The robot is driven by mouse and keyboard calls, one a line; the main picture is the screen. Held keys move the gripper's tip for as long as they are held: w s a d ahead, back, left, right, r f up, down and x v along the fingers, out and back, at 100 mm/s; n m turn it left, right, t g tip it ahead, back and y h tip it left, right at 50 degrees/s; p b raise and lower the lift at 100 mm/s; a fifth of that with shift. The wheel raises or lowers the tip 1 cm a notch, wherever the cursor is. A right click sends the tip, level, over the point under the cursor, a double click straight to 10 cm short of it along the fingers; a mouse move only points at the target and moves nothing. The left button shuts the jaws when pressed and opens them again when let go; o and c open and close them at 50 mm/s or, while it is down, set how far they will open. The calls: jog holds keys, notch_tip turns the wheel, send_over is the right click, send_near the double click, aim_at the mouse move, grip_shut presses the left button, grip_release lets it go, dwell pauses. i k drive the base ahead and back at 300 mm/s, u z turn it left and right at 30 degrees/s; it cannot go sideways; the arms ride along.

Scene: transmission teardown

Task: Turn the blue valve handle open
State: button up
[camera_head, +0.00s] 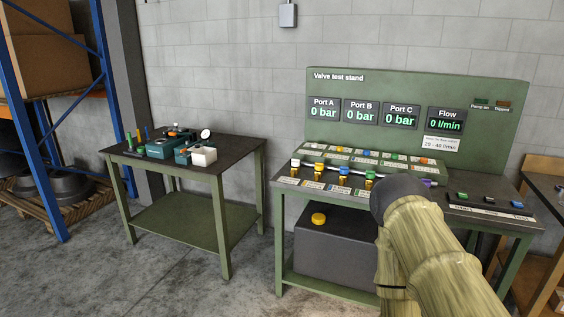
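The blue valve handle (343,171) sits on top of a brass valve on the front edge of the valve test stand (489,80). It stands in a row with a white handle (295,162), a yellow handle (319,167) and a green handle (370,175). The blue handle's exact turn is too small to tell. My arm reaches in from the lower right, and its dark end section is just right of the green handle. My gripper itself does not show, hidden behind or beyond that section. Nothing visible touches the blue handle.
The Port A, B and C displays (361,110) read 0 bar, and the Flow display (445,121) reads 0 l/min. A dark tank (340,250) with a yellow cap stands below. A side table (185,205) with parts stands left. Buttons (490,203) are at right.

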aim_at(343, 170)
jog(key=u, duration=0.35)
jog(key=i, duration=1.35)
jog(key=z, duration=0.75)
